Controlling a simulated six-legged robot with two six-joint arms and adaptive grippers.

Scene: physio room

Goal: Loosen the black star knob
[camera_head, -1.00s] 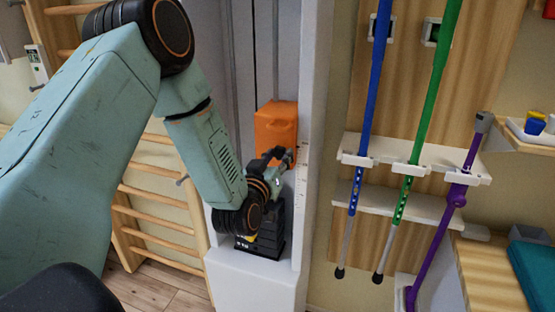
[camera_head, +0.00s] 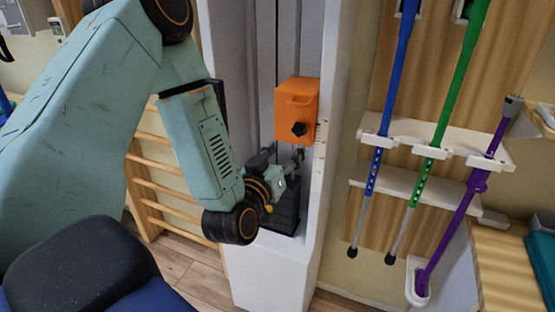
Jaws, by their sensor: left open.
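The black star knob (camera_head: 299,129) sits on the lower front of the orange block (camera_head: 297,97), which is mounted in the white column. My left arm comes in from the left, and my left gripper (camera_head: 299,153) is just below the knob, apart from it in the picture. The left gripper is open and holds nothing that I can see; its fingers are small and dark here. My right gripper is not in view.
The white column (camera_head: 325,190) has side walls around the block, and a dark weight stack (camera_head: 284,208) stands below. To the right, a blue crutch (camera_head: 395,85), a green crutch (camera_head: 450,100) and a purple cane (camera_head: 470,190) hang on a rack. Wooden wall bars (camera_head: 160,185) stand behind my left arm.

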